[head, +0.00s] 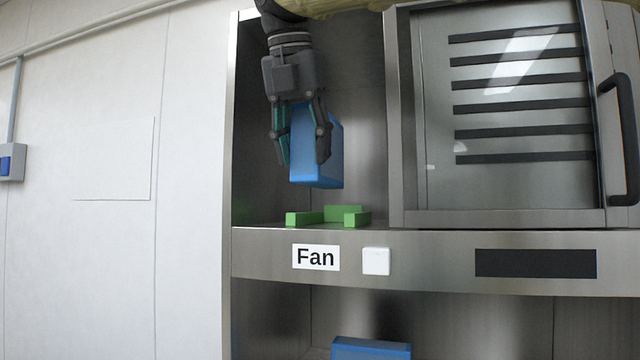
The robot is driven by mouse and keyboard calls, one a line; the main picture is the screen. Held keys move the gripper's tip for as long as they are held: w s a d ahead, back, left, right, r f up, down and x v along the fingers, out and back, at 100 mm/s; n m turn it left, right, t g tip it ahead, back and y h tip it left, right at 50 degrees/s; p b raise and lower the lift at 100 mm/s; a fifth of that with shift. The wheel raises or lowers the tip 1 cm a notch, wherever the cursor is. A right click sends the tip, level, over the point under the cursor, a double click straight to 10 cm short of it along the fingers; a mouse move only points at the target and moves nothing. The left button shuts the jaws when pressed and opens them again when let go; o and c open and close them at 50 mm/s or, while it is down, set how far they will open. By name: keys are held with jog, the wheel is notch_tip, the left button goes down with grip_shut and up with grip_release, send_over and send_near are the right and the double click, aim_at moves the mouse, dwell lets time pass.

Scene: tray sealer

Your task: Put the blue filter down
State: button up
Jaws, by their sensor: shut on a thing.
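The blue filter (316,172) is a flat-sided blue block held upright in the open steel bay in the head view. My gripper (302,150) points down and is shut on it, with one finger on each side. The filter hangs above green blocks (343,212) on the bay floor, with a visible gap between them. A second blue block (371,348) shows at the bottom edge, in the lower compartment; its lower part is out of view.
Right of the bay is a closed door (505,185) with dark slats and a black handle (627,135). Below the bay, the front panel carries a "Fan" label (316,257), a white switch (376,261) and a dark strip (535,263). The bay's left wall is close to my gripper.

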jog(key=p, duration=0.2)
send_over(318, 186)
jog(key=shift+s, duration=0.3)
jog(key=shift+w+f, duration=0.2)
jog(key=shift+f, duration=0.4)
jog(key=shift+s+f+p, duration=0.2)
jog(key=shift+f+p, duration=0.15)
jog(key=shift+f, duration=0.55)
jog(key=shift+f+p, duration=0.45)
jog(key=shift+f, duration=1.05)
jog(key=shift+w+f+p, duration=0.25)
jog(key=shift+f+p, duration=0.05)
jog(key=shift+f, duration=0.25)
jog(key=o, duration=1.1)
jog(key=b+v, duration=0.1)
jog(key=v, duration=1.1)
jog(key=shift+b, duration=0.4)
